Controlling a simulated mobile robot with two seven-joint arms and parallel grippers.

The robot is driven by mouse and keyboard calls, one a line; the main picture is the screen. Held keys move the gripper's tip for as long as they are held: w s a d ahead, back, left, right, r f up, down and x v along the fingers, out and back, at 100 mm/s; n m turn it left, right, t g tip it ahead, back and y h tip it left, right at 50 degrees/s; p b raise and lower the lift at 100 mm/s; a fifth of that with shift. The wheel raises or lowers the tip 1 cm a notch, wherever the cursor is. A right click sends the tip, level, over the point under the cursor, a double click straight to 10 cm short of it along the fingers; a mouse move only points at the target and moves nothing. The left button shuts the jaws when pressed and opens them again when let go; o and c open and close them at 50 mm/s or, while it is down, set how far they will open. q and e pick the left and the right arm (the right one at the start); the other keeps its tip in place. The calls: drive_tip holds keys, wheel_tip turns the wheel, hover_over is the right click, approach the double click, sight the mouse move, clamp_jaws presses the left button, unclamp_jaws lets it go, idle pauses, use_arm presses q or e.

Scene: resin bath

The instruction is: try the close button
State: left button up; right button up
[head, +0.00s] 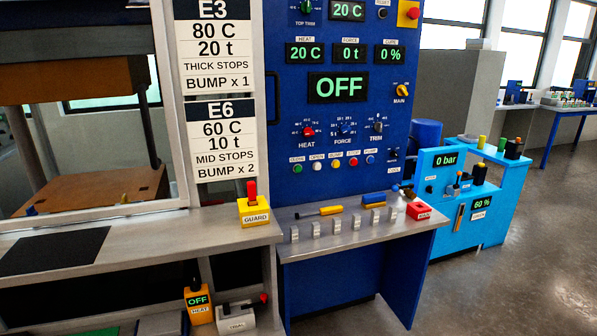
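The close button (297,168) is a green round button at the left end of a row low on the blue control panel (275,110). Its small label above seems to read CLOSE. To its right are a white open button (317,167), a yellow bump button (336,164), a red stop button (353,161) and a blue pump button (371,159). The main display (338,87) reads OFF, and the force display (350,54) reads 0 t. The main knob (402,90) is yellow. Neither gripper shows in the head view.
A shelf (350,236) below the panel holds a yellow-handled tool (318,211), several small grey blocks and a red box (419,211). A yellow guard box (252,212) with a red lever stands left. A blue pump unit (450,205) stands right, beside open floor.

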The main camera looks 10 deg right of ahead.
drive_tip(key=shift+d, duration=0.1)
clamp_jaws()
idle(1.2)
